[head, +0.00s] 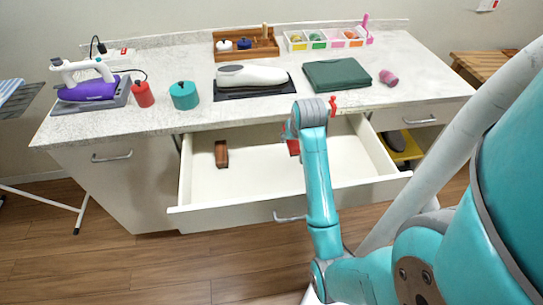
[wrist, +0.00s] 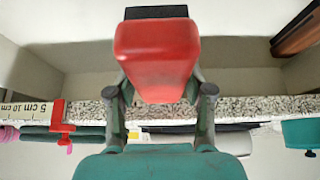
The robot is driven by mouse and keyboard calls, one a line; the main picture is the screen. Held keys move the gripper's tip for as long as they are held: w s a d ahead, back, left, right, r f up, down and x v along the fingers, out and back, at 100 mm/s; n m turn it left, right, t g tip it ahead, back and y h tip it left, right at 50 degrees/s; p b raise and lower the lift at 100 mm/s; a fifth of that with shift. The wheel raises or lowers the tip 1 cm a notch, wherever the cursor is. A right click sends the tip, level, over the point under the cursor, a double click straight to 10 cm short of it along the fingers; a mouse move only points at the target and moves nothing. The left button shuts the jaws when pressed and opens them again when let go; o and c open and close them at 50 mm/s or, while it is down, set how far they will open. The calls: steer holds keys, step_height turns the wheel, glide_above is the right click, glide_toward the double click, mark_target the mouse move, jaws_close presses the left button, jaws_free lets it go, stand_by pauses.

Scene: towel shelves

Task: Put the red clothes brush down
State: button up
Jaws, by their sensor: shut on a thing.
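The red clothes brush (wrist: 157,62) is held between the two fingers of my gripper (wrist: 160,92) in the wrist view, with its dark end pointing to the top of that view. In the head view, a red part of the brush (head: 293,147) shows beside the arm's end, over the open drawer (head: 255,180). My gripper is mostly hidden behind the arm there. I cannot tell whether the brush touches the drawer floor.
A brown block (head: 221,153) lies at the left in the drawer; the drawer floor around it is clear. The counter (head: 200,125) above holds an iron (head: 92,88), teal pot (head: 184,95), white device (head: 250,76) and green cloth (head: 337,74). A red clamp (wrist: 62,125) grips the counter edge.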

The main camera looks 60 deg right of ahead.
mark_target(291, 162)
step_height(291, 162, down, 9)
steer(key=shift+f, duration=0.1)
stand_by(0.4)
steer(key=shift+f, duration=0.1)
steer(key=o, duration=1.1)
steer(key=shift+r, duration=0.25)
steer(key=v, duration=1.1)
steer(key=shift+s+a+r, duration=0.1)
steer(key=shift+a+r, duration=0.1)
steer(key=shift+r, duration=0.15)
